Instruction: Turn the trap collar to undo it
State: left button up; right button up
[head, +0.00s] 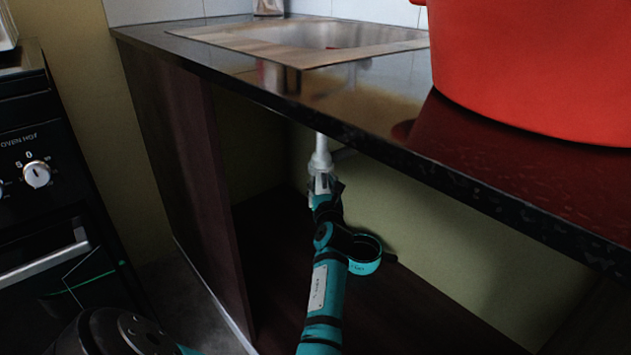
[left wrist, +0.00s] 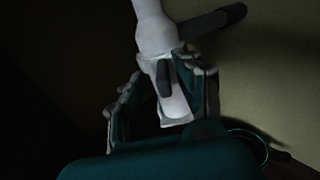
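The white trap (head: 320,155) hangs below the sink, inside the open cabinet. In the left wrist view, the white trap (left wrist: 155,32) has a dark side pipe to the right, and a white lower part with a dark grey piece on its front. I cannot clearly tell the collar from the rest of the trap. My left gripper (head: 322,183) is just below the trap in the head view. In the left wrist view, the fingers of my left gripper (left wrist: 172,85) stand apart on either side of the white lower part. Contact is unclear. My right gripper is not in view.
The dark countertop (head: 370,100) overhangs my left arm, with the sink (head: 345,36) set in it. A large red pot (head: 535,70) stands on it at right. A dark cabinet side panel (head: 185,170) is left of the arm. An oven (head: 45,190) stands farther left.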

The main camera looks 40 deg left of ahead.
pick_arm(q)
jog(key=shift+w+d+r, duration=0.1)
jog(key=shift+w+r, duration=0.05)
jog(key=shift+r, duration=0.05)
jog(key=shift+f, duration=0.1)
grip_shut()
